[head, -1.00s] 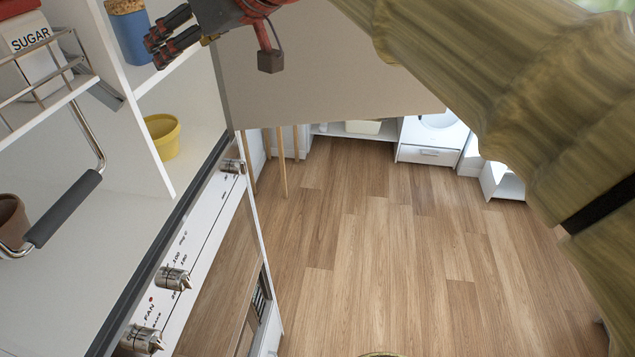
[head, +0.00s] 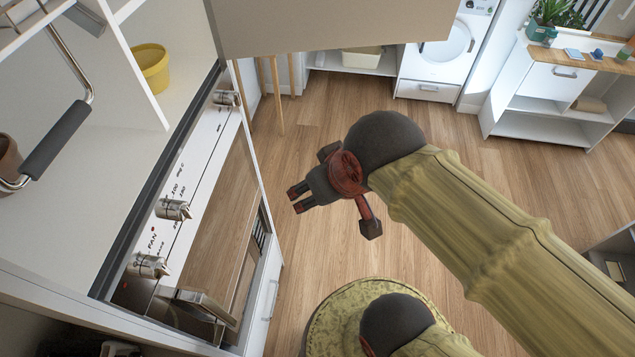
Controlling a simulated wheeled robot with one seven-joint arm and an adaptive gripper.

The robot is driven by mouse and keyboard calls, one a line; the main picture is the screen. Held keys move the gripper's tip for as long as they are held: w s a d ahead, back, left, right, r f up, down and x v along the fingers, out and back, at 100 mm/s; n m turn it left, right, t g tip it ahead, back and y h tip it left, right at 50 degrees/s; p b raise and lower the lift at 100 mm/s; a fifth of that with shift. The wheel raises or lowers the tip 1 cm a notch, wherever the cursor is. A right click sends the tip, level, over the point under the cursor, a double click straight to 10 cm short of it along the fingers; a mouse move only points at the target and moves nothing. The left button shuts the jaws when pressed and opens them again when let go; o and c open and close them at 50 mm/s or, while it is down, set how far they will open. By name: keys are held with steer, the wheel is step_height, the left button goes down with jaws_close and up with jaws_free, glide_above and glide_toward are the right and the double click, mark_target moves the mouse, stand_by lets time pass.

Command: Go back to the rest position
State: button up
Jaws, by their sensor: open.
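My gripper (head: 294,200) is in the middle of the head view, in front of the oven front and over the wood floor. Its two dark fingers point left and stand a little apart, with nothing between them. It touches nothing that I can see. My arm reaches in from the right side of the view. The crank (head: 57,138), with a dark grey handle on a bent metal rod, is at the left above the counter, well apart from my gripper.
The oven panel (head: 190,190) with several metal knobs lies left of my gripper. A yellow pot (head: 151,70) stands on the counter. A beige panel (head: 330,28) hangs at the top. A washing machine (head: 440,50) and white shelf unit (head: 545,112) stand beyond open floor (head: 320,125).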

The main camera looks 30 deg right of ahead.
steer(key=shift+f, duration=0.15)
step_height(320, 180, down, 23)
steer(key=b, duration=2.3)
steer(key=shift+c, duration=0.4)
